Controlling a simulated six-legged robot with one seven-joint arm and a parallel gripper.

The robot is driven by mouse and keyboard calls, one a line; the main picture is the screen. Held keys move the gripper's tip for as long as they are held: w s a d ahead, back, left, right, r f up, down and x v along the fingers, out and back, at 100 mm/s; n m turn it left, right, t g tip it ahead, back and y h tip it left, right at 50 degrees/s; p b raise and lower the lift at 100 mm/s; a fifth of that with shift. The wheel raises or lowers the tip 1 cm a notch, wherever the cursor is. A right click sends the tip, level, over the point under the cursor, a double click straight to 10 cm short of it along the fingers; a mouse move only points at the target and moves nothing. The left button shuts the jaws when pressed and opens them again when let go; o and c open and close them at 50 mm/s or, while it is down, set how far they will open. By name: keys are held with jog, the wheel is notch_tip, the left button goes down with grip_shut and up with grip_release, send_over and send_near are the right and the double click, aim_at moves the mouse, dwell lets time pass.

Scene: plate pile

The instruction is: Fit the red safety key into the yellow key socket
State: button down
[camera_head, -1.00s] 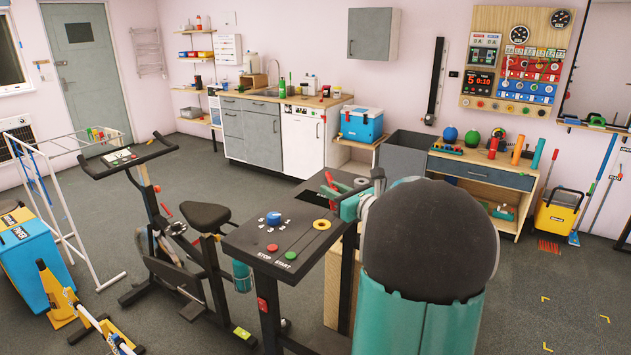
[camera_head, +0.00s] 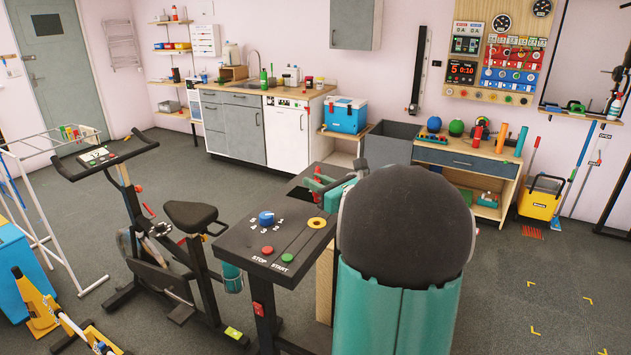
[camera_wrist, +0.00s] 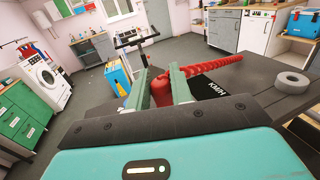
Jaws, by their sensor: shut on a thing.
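The red safety key (camera_wrist: 161,92) is between the two green fingers of my gripper (camera_wrist: 161,74) in the wrist view, which are shut on it. A coiled red cord (camera_wrist: 208,68) runs from beside it to the right. In the head view my gripper (camera_head: 327,185) is over the back right of the dark console (camera_head: 240,245), with a bit of red (camera_head: 317,172) at its fingers. The yellow ring-shaped key socket (camera_head: 317,223) lies on the console top, nearer the front than my gripper. My arm hides part of the console's right side. The key is apart from the socket.
A blue knob (camera_head: 266,218), a red stop button (camera_head: 267,250) and a green start button (camera_head: 288,258) are on the console. An exercise bike (camera_head: 170,235) stands close on its left. A grey ring (camera_wrist: 293,83) shows on the dark surface in the wrist view.

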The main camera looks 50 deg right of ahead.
jog(key=shift+f, duration=2.8)
jog(key=shift+f, duration=1.4)
jog(key=c, duration=1.2)
grip_release()
jog(key=shift+o, duration=0.2)
jog(key=s, duration=1.3)
jog(key=shift+s+a, duration=0.25)
jog(key=shift+s, duration=0.15)
